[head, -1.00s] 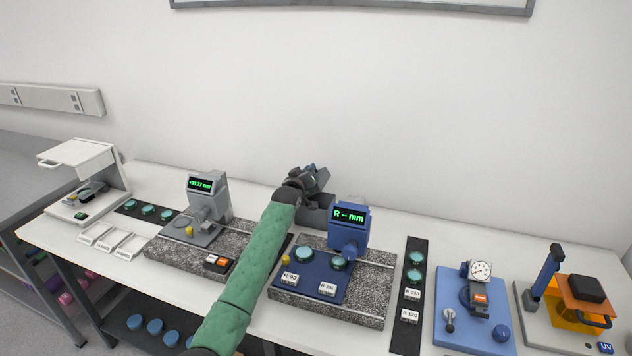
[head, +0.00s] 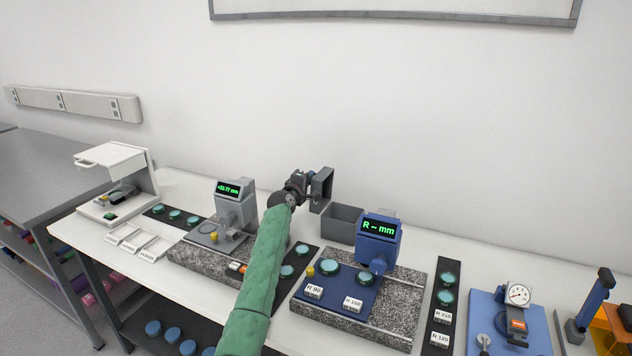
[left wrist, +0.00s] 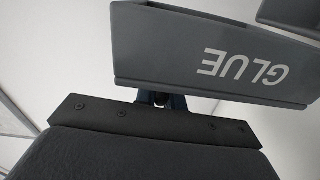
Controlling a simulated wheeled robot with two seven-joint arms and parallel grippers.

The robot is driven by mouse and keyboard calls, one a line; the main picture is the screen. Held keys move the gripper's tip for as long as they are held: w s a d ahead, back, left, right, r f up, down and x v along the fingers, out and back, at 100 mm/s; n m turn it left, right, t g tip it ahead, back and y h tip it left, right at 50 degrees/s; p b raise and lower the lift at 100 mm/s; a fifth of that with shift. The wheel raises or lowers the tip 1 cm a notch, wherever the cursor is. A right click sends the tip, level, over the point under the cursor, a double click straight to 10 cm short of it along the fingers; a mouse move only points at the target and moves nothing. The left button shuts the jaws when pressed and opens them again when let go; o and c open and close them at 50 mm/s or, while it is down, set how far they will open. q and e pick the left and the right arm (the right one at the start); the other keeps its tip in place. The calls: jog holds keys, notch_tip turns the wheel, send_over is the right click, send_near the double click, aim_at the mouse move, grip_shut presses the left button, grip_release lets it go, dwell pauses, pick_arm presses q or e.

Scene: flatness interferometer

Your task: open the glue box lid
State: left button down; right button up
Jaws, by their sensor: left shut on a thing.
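The glue box (head: 341,226) is an open-topped dark grey box at the back of the white bench, behind the blue gauge; I see into it. Its grey lid (head: 321,187) is off the opening, above and left of it, and stands about upright. My left gripper (head: 306,190) is shut on the lid from the left. In the left wrist view, the grey lid (left wrist: 205,50) shows an upside-down GLUE label, with my left gripper's fingers (left wrist: 160,102) against its lower edge. A grey corner (left wrist: 292,14) at upper right is probably the box. My right gripper is out of view.
The blue gauge (head: 379,238) stands close in front of the box. The grey gauge (head: 231,205) stands left of my arm. Green discs lie on dark strips (head: 447,280). The wall is close behind; the back strip of bench right of the box is clear.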

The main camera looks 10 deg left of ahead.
pick_arm(q)
jog(key=shift+w+a+f+n, duration=0.2)
jog(key=shift+a+f+n, duration=0.6)
jog(key=shift+n, duration=0.2)
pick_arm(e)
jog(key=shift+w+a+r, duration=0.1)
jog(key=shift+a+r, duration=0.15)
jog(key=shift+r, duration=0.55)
pick_arm(q)
jog(key=c, duration=1.5)
grip_release()
jog(key=shift+r, duration=0.1)
jog(key=shift+b, duration=0.3)
